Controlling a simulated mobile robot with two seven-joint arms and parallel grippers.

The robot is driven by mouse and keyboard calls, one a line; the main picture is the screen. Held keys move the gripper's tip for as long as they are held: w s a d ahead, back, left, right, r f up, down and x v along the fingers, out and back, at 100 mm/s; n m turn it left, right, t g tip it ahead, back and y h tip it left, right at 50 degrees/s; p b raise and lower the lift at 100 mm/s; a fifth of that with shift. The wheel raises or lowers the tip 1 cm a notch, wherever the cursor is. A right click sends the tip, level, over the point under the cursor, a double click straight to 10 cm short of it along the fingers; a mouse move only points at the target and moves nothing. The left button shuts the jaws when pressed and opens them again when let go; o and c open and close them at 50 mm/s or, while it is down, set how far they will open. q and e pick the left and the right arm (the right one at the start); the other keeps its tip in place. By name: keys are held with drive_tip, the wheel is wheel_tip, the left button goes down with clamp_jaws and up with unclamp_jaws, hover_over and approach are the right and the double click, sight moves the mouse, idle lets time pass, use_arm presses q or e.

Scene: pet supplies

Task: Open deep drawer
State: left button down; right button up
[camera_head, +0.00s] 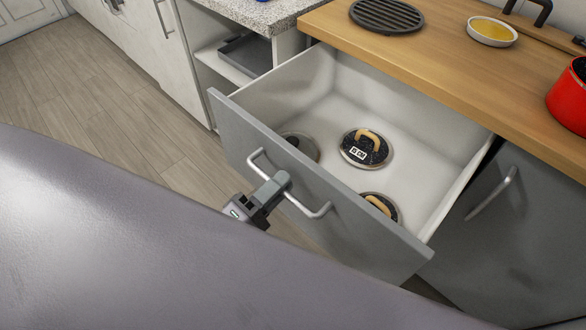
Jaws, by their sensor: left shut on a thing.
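The deep drawer (262,138) stands pulled well out from under the wooden counter, so its white inside shows. A silver bar handle (304,206) runs across its grey front. My left gripper (276,186) is shut on the handle, around its bar left of the middle. Inside the drawer lie a dark round lid with a tan handle and a small label (366,150), another lid with a tan handle (381,206) partly behind the front, and a round item (301,146) near the left wall. My right gripper is not in view.
The wooden counter (450,62) above holds a black round trivet (387,15), a bowl with yellow contents (492,31) and a red pot (570,98). A grey cabinet front (530,220) is right of the drawer. Open floor (95,110) lies to the left.

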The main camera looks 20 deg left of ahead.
use_arm(q)
drive_tip(key=shift+r+v, duration=0.1)
drive_tip(key=shift+v, duration=0.55)
drive_tip(key=shift+r+v, duration=0.15)
drive_tip(key=shift+v, duration=0.45)
drive_tip(key=c, duration=1.2)
unclamp_jaws()
drive_tip(key=shift+s+a, duration=0.1)
drive_tip(key=shift+s, duration=0.05)
drive_tip(key=v, duration=0.7)
drive_tip(key=shift+b, duration=0.3)
